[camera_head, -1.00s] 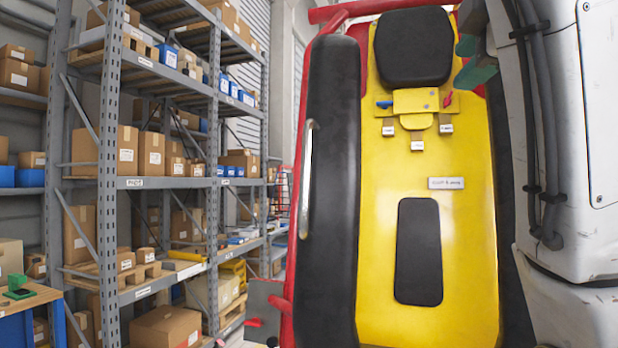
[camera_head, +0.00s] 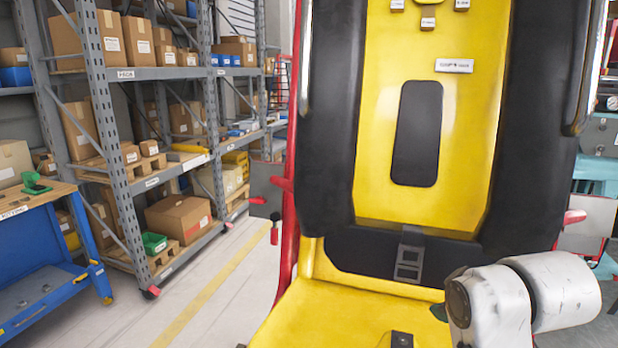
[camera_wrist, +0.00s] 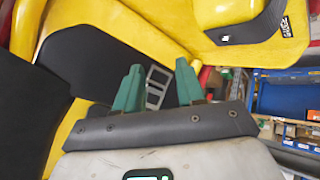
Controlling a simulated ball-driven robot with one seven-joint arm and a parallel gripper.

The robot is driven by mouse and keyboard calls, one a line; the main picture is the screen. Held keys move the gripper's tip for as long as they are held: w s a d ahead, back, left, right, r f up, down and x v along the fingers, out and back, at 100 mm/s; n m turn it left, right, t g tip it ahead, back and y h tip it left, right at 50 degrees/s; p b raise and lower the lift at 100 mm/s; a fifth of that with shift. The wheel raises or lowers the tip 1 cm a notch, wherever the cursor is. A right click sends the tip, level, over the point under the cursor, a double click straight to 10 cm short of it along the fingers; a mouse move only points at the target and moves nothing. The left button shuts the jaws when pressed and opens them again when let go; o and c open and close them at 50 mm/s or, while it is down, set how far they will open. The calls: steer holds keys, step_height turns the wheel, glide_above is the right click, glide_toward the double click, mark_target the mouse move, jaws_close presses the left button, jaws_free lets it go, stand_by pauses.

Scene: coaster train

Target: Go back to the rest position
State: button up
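My gripper (camera_wrist: 158,82) shows in the wrist view as two green fingers standing apart, with nothing between them but the background. Behind the gap is the grey metal buckle (camera_wrist: 157,87) of the seat. In the head view my white arm is at the lower right, in front of the yellow and black coaster seat (camera_head: 466,140). The gripper itself is almost wholly hidden there behind the arm. The buckle (camera_head: 409,262) hangs at the foot of the seat's backrest, left of my arm.
Black side bolsters (camera_head: 333,130) flank the seat. A grey shelf rack (camera_head: 160,72) with cardboard boxes stands at the left, with a blue workbench (camera_head: 62,245) in front of it. The floor (camera_head: 205,285) between rack and seat is clear.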

steer(key=s+d+f+m+g, duration=0.1)
steer(key=s+f+m+g, duration=0.1)
steer(key=s+f, duration=0.7)
steer(key=s+d+f+m+g, duration=0.1)
steer(key=s+f+m+g, duration=0.1)
steer(key=s+f, duration=0.65)
steer(key=s+f+m+g, duration=0.1)
steer(key=s+f+m, duration=0.1)
steer(key=s+f, duration=0.4)
steer(key=s+d+f+m+g, duration=0.1)
steer(key=s+f, duration=0.5)
steer(key=s, duration=0.6)
steer(key=shift+d+f+m+g+h, duration=0.15)
steer(key=shift+d+m+g+h, duration=0.2)
steer(key=shift+g, duration=0.45)
steer(key=shift+a, duration=0.2)
steer(key=shift+c, duration=0.4)
